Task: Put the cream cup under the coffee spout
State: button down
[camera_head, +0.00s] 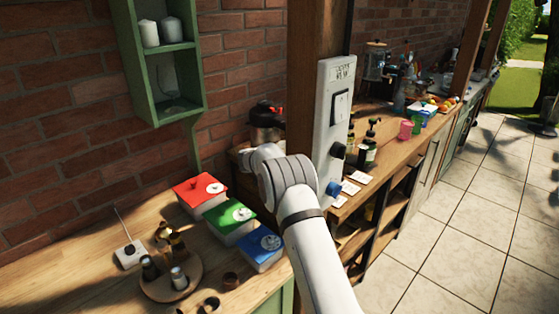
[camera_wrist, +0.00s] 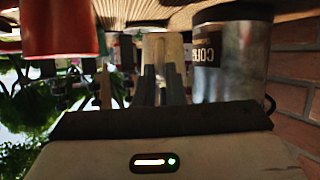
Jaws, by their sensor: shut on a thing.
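In the wrist view, which is upside down, my gripper (camera_wrist: 160,85) is shut on a pale cream cup (camera_wrist: 163,46) between its two dark fingers. The cup is close to the wooden surface; I cannot tell whether it touches it. A steel coffee container (camera_wrist: 230,62) with a dark label stands close beside it on the right. Its spout cannot be made out. My gripper and the cream cup are hidden there behind my arm.
A red cup (camera_wrist: 60,28) stands left of the fingers in the wrist view. In the head view a wooden post (camera_head: 318,70) with a white switch panel (camera_head: 333,130) rises beside my arm. Red (camera_head: 198,190), green (camera_head: 230,215) and blue (camera_head: 259,246) boxes stand in front.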

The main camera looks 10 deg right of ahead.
jog(key=shift+w+d, duration=0.35)
jog(key=shift+f, duration=1.7)
jog(key=shift+f, duration=0.15)
jog(key=c, duration=1.5)
grip_release()
